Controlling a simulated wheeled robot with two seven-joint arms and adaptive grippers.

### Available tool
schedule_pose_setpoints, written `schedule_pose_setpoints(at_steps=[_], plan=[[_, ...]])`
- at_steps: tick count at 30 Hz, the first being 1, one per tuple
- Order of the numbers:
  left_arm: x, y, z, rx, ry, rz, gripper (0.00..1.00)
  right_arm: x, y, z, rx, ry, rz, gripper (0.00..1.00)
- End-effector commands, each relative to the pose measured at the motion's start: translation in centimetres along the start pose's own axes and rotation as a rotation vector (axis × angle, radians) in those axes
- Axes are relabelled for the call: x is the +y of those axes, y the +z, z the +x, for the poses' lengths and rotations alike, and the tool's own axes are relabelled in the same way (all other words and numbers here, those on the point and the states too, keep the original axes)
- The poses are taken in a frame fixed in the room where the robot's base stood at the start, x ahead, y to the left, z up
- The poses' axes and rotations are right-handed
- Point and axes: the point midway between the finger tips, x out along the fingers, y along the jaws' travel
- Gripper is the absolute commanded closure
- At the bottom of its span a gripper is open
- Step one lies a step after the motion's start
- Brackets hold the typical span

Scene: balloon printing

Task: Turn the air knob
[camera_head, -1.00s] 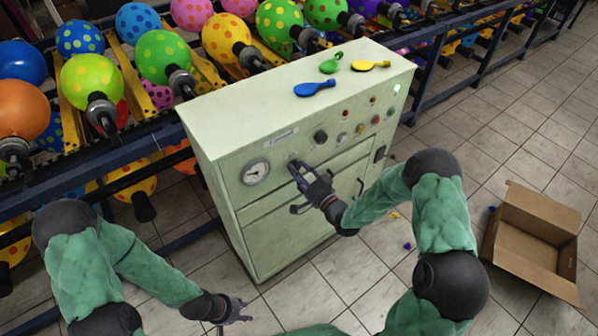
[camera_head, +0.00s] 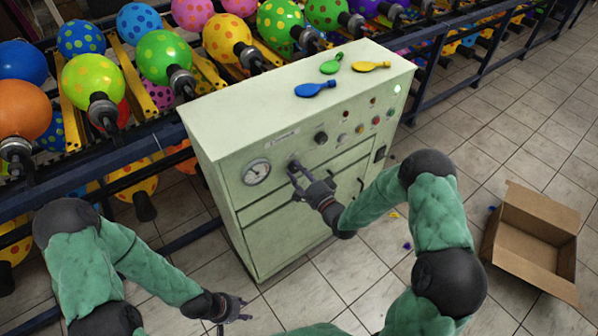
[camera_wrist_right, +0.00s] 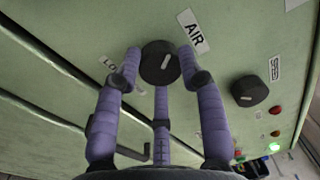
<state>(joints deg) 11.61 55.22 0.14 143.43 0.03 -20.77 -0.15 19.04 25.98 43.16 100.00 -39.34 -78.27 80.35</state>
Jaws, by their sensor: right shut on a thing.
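The air knob (camera_wrist_right: 158,62) is a round black knob with a white pointer mark, on the front of a pale green machine (camera_head: 290,107). The AIR label (camera_wrist_right: 193,31) is beside it; a partly hidden label lies on its other side. In the head view the knob (camera_head: 294,163) is right of the white gauge (camera_head: 256,172). My right gripper (camera_wrist_right: 160,55) is shut on the knob, with fingertips on both sides of it. The right gripper also shows in the head view (camera_head: 307,173). My left gripper (camera_head: 238,304) is low, away from the machine; its finger opening is unclear.
A second black knob (camera_wrist_right: 249,91) sits to the right of the air knob. Blue (camera_head: 315,88), green (camera_head: 331,64) and yellow (camera_head: 371,66) deflated balloons lie on the machine's top. A balloon rack runs behind. An open cardboard box (camera_head: 535,240) stands on the floor at right.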

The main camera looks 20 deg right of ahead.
Motion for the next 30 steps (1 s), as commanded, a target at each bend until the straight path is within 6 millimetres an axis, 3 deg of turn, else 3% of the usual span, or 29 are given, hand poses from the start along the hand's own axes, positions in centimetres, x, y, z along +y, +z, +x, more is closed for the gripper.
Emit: schedule_pose_setpoints(at_steps=[18, 19, 21, 30], plan=[[0.02, 0.01, -0.06, 0.000, 0.000, 0.000, 0.60, -0.40, -0.54, 0.19, 0.012, -0.009, 0.036, 0.93], [0.02, 0.01, -0.06, 0.000, 0.000, 0.000, 0.60, -0.40, -0.54, 0.19, 0.013, -0.009, 0.035, 0.55], [0.02, 0.00, -0.06, 0.000, 0.000, 0.000, 0.60, -0.37, -0.52, 0.18, 0.012, -0.009, 0.036, 0.36], [0.02, 0.00, -0.06, 0.000, 0.000, 0.000, 0.60, -0.12, -0.21, 0.05, 0.007, -0.003, 0.039, 0.36]])
